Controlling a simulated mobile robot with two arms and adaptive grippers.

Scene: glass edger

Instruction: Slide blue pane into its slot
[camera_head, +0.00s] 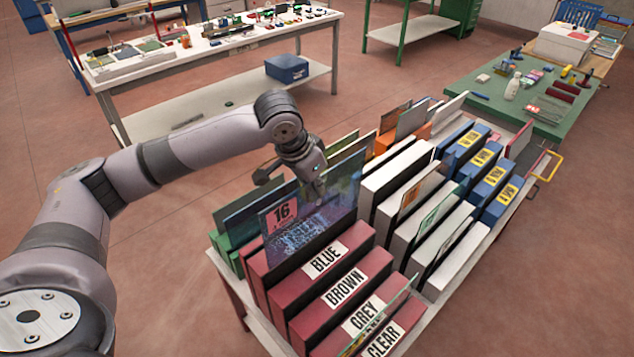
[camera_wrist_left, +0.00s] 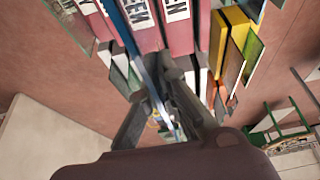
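The blue pane (camera_head: 325,215), see-through and dark blue, stands upright just behind the red block labelled BLUE (camera_head: 325,258). A pink label reading 16 (camera_head: 282,213) is at its left end. How deep its lower edge sits between the red blocks I cannot tell. My left gripper (camera_head: 318,180) is at the pane's top edge. In the left wrist view, the pane's thin edge (camera_wrist_left: 143,62) runs between the two fingers (camera_wrist_left: 158,88), which look closed on it. My right gripper is in neither view.
Red blocks labelled BROWN (camera_head: 345,287), GREY (camera_head: 362,314) and CLEAR (camera_head: 384,340) line the rack's near side. White blocks (camera_head: 396,170) and blue blocks (camera_head: 494,195) with several panes fill the right. A green table (camera_head: 480,82) and white workbench (camera_head: 225,45) stand behind.

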